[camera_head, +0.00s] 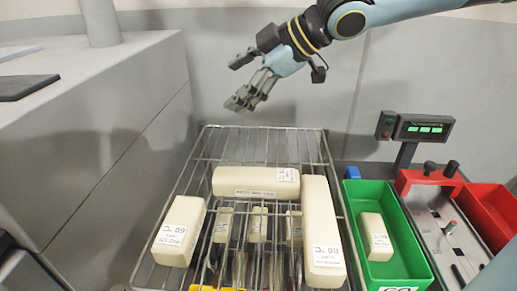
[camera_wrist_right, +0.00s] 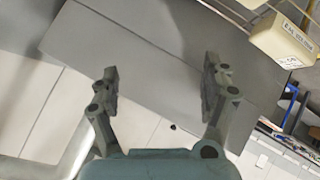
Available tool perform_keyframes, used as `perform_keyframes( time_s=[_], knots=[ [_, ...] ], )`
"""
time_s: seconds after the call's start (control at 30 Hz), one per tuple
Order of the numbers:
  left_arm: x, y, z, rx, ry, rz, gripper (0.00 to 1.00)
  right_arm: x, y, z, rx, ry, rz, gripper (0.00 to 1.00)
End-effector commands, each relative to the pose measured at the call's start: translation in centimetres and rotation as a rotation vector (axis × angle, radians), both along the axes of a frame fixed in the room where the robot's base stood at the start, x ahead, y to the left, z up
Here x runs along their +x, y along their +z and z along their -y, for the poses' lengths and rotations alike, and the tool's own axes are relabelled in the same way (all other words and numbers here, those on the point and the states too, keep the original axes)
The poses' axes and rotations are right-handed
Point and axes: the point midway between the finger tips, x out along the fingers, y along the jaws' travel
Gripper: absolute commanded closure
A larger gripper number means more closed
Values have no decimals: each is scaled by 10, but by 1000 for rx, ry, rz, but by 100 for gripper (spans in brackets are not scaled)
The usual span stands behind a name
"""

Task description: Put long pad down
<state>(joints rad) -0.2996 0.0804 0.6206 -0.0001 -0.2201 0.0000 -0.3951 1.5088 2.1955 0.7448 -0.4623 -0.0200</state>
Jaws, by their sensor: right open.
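A long cream pad (camera_head: 320,225) with a printed label lies lengthwise at the right side of the wire rack (camera_head: 335,178). Another long pad (camera_head: 256,182) lies crosswise at the rack's middle. A shorter block (camera_head: 181,231) lies at the rack's left side. My right gripper (camera_head: 245,82) is open and empty, above and behind the rack's far edge, apart from all the pads. In the right wrist view, the open fingers (camera_wrist_right: 160,92) have nothing between them, and a labelled cream block (camera_wrist_right: 283,40) shows at the upper right. My left gripper is not in view.
Several small blocks (camera_head: 258,224) sit below the rack's wires. A green bin (camera_head: 405,240) at the right holds a small block (camera_head: 376,236). Beside it are a scale display (camera_head: 424,128), a red control box (camera_head: 430,182) and a red bin (camera_head: 492,208). A grey counter (camera_head: 90,120) stands at the left.

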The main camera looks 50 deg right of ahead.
Motion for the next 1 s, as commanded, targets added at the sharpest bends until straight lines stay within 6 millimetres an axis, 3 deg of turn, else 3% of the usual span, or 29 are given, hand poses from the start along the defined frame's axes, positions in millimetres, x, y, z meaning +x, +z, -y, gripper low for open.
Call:
perform_keyframes(
  time_s=[0.1,0.2,0.33,0.47,0.6,0.73,0.87,1.0],
  knots=[
    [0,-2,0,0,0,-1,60,15,29,-16,-85,155,218,19],
    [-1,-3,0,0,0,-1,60,17,50,-35,-163,306,383,19],
    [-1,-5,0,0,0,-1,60,8,68,-63,-273,523,568,19],
    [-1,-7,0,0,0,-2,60,-13,71,-89,-395,762,716,19],
    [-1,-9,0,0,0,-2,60,-41,58,-110,-538,1035,826,19],
    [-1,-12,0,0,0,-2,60,-68,33,-116,-685,1297,880,19],
    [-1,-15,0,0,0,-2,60,-91,0,-107,-847,1559,881,19],
    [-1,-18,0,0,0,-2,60,-106,-37,-80,-1040,1828,821,19]
  ],
)
